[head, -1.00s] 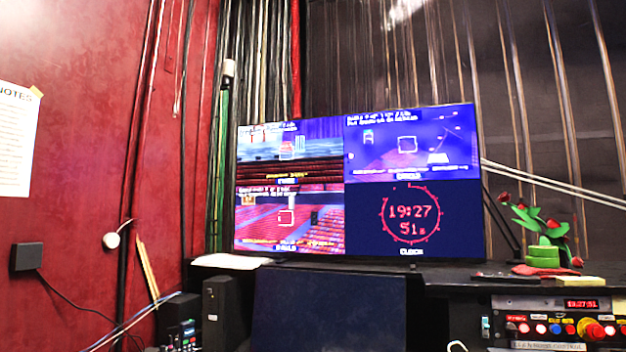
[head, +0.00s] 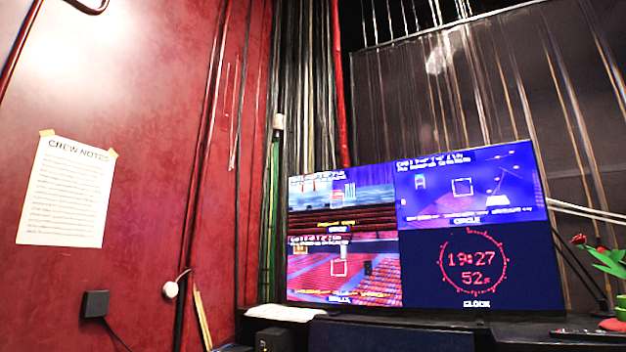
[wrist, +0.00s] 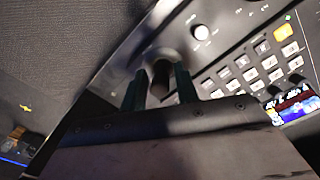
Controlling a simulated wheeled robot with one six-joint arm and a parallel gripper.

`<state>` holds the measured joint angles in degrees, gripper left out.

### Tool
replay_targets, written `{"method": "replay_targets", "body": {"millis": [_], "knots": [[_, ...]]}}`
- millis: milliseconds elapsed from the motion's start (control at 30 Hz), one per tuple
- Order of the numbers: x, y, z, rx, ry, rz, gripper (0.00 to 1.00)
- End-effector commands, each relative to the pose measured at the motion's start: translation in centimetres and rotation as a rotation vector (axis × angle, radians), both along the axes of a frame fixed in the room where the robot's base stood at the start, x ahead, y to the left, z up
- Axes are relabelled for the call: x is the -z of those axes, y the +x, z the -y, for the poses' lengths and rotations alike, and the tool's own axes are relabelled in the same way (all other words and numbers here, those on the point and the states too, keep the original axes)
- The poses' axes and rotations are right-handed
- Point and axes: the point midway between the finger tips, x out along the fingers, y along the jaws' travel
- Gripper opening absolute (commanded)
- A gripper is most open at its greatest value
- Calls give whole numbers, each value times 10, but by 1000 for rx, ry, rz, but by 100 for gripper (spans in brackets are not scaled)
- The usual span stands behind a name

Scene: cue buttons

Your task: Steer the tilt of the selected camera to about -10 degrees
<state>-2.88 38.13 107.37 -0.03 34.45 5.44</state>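The wall monitor (head: 425,232) in the head view shows three camera pictures and a clock pane reading 19:27 52s. The upper right picture (head: 470,187) is labelled CIRCLE and has a white frame mark at its middle. The small tilt text is too blurred to read, and I cannot tell which camera is selected. In the wrist view, my gripper (wrist: 160,88) has its two dark green fingers apart, one on each side of a dark joystick (wrist: 161,72) on a control panel. Whether they press on the stick is unclear.
The panel (wrist: 232,48) has a white knob (wrist: 200,32), rows of grey keys (wrist: 250,75), a yellow key (wrist: 283,32) and a small lit screen (wrist: 296,104). In the head view, a crew notes sheet (head: 65,195) hangs on the red wall, and a red-flowered plant (head: 607,260) stands at right.

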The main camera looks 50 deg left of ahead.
Motion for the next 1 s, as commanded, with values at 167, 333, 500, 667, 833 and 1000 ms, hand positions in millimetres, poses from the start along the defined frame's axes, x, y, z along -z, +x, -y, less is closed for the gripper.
{"method": "replay_targets", "body": {"millis": [167,333,500,667,833,1000], "knots": [[0,0,0,0,0,0,38],[-2,0,0,0,0,0,38],[-14,1,0,0,0,2,38],[-27,0,0,0,0,1,38],[-40,0,0,0,0,0,38],[-54,0,0,0,0,1,38]]}}
